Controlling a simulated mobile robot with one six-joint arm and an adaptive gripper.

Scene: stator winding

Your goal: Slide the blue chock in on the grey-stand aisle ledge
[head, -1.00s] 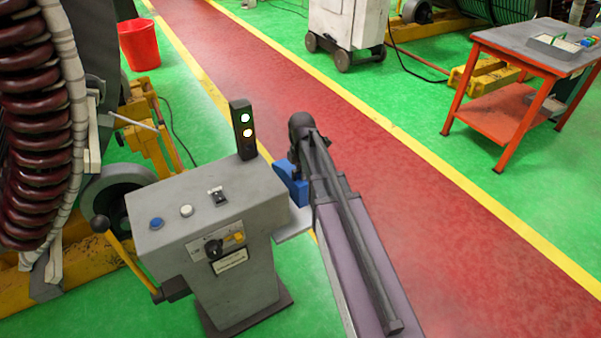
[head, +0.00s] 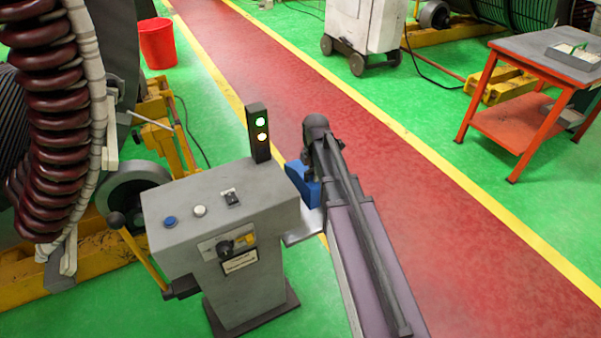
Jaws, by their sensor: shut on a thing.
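The grey stand (head: 225,210) is a control pedestal left of my arm, in the middle of the head view. Its small pale ledge (head: 303,230) sticks out on the aisle side, partly covered by my arm. The blue chock (head: 301,180) is at that side of the stand, just above or on the ledge; I cannot tell whether it touches. My gripper (head: 308,157) is at the far end of my arm, mostly hidden behind it, and is shut on the blue chock. Its fingertips and the chock's right part are hidden.
A signal light (head: 258,133) stands on the stand's back corner, close to my wrist. A yellow lever (head: 140,255) is on the stand's left. The red aisle (head: 420,180) is clear. An orange-framed table (head: 540,70) stands at right, a red bucket (head: 158,43) at back left.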

